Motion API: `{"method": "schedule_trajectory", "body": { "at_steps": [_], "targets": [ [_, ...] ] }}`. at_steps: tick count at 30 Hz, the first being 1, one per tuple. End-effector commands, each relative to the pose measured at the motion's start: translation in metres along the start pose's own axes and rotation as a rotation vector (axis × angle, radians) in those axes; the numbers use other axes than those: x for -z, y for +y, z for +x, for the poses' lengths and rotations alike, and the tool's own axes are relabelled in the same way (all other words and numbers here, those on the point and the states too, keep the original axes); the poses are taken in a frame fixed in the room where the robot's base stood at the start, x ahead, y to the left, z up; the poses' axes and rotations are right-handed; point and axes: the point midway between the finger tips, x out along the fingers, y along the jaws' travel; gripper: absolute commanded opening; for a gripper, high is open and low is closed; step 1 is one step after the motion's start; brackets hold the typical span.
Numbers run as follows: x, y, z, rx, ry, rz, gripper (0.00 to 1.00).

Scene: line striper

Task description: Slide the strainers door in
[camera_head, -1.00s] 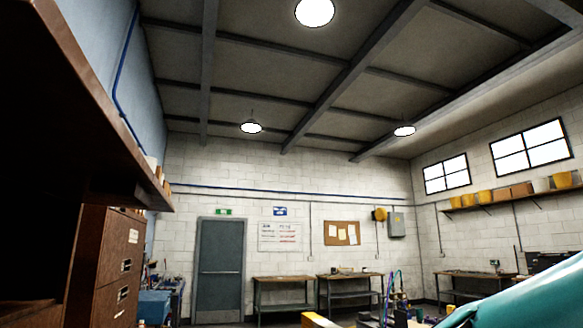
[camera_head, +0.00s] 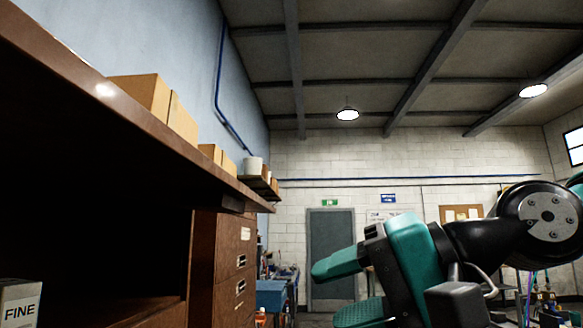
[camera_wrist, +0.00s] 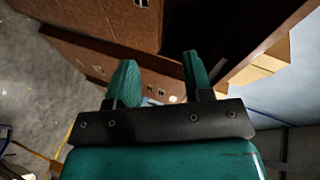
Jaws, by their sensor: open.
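My gripper (camera_head: 335,290) is open and empty, right of the brown wooden cabinet in the head view. In the wrist view my gripper (camera_wrist: 158,65) has its two teal fingers apart, with brown cabinet faces beyond them. The cabinet (camera_head: 205,265) has labelled fronts with metal pulls (camera_head: 241,262) and a dark open bay at left. A box marked FINE (camera_head: 20,304) sits in that bay. I cannot tell which panel is the strainers door. No contact between fingers and cabinet shows.
A brown shelf (camera_head: 125,122) overhangs the bay and carries cardboard boxes (camera_head: 140,92). A grey door (camera_head: 331,250) is in the far wall. A blue bin (camera_head: 271,295) stands beyond the cabinet. Bare concrete floor (camera_wrist: 40,90) shows in the wrist view.

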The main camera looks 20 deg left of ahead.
Motion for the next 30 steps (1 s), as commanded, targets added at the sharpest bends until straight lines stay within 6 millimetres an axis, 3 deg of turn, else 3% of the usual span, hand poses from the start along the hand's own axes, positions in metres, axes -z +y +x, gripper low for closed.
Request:
{"method": "schedule_trajectory", "body": {
  "at_steps": [1,3,6,9,17,30],
  "targets": [
    [0.009,-0.037,0.004,0.097,-0.024,0.046,0.47],
    [0.014,-0.078,0.006,0.215,-0.074,0.119,0.47],
    [0.013,-0.118,0.004,0.335,-0.154,0.204,0.47],
    [0.011,-0.138,0.002,0.394,-0.209,0.256,0.47],
    [0.006,-0.152,0.013,0.417,-0.237,0.278,0.47],
    [-0.002,-0.178,0.061,0.414,-0.235,0.278,0.47]
  ]
}}
